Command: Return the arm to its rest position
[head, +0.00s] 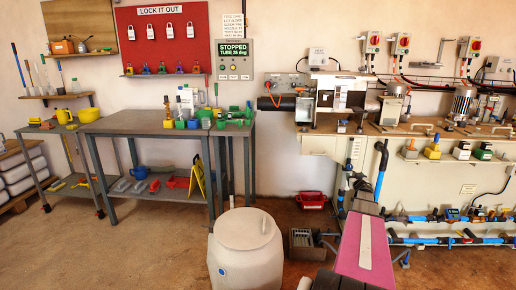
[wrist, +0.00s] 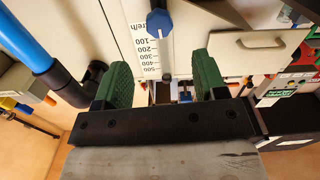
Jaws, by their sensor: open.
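My gripper (wrist: 162,78) shows in the wrist view with its two green-padded fingers apart and nothing held between them. Beyond the gap is a clear flow tube with a printed scale (wrist: 150,52) and a blue hexagonal knob (wrist: 159,22). I cannot tell whether the fingers touch anything behind them. A blue pipe with a black elbow (wrist: 75,88) is left of the fingers. A pale cabinet front with a handle (wrist: 262,42) is at the right. I cannot pick out the fingers clearly in the head view.
A white lidded drum (head: 245,232) stands on the floor in front. A grey crate (head: 306,243) and a red bin (head: 311,200) are on the floor behind it. A workbench (head: 150,128) with bottles and coloured items is at left. Machinery benches (head: 445,135) line the right wall.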

